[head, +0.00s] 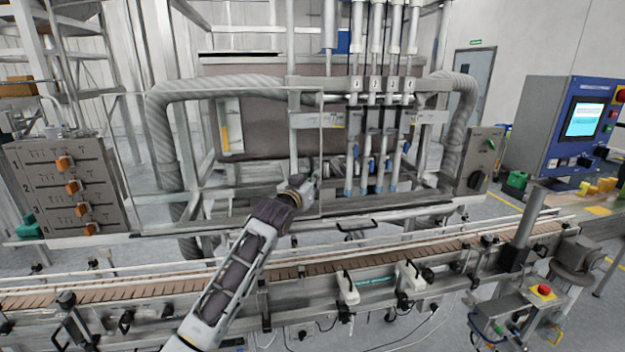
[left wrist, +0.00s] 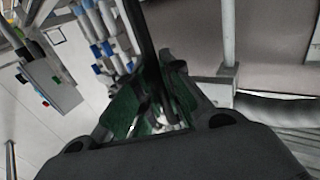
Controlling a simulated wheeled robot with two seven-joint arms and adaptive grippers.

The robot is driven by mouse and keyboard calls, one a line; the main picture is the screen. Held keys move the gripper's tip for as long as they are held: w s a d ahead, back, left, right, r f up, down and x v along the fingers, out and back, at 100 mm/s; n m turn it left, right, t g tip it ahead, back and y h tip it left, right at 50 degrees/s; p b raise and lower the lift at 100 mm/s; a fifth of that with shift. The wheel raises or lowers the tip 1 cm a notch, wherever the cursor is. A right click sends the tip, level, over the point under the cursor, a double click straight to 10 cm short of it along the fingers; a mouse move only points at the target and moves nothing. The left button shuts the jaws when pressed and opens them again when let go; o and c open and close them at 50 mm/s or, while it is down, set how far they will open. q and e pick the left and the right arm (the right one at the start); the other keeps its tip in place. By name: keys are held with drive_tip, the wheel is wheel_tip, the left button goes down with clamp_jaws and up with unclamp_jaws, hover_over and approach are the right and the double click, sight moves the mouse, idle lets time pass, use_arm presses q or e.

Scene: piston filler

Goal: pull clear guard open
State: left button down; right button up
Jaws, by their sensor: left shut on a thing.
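The clear guard (head: 320,140) is a see-through panel with a thin pale edge, standing upright in front of the filling machine left of the nozzles. My left gripper (head: 309,180) is at the lower part of its right edge in the head view. In the left wrist view, the left gripper's green-padded fingers (left wrist: 155,115) are closed around a dark bar (left wrist: 146,50), which looks like the guard's handle. The fingers hide where the bar joins the panel. My right gripper is in neither view.
A slatted conveyor (head: 130,290) with rails runs across the front below the guard. Several filling nozzles (head: 377,160) stand to the right. A knob panel (head: 65,185) is at the left, and a blue control cabinet (head: 580,120) with a screen is at the right.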

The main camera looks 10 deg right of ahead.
use_arm(q)
drive_tip(key=c, duration=1.5)
unclamp_jaws()
drive_tip(key=shift+s, duration=0.1)
drive_tip(key=shift+v, duration=5.9)
drive_tip(key=shift+a+f, duration=0.1)
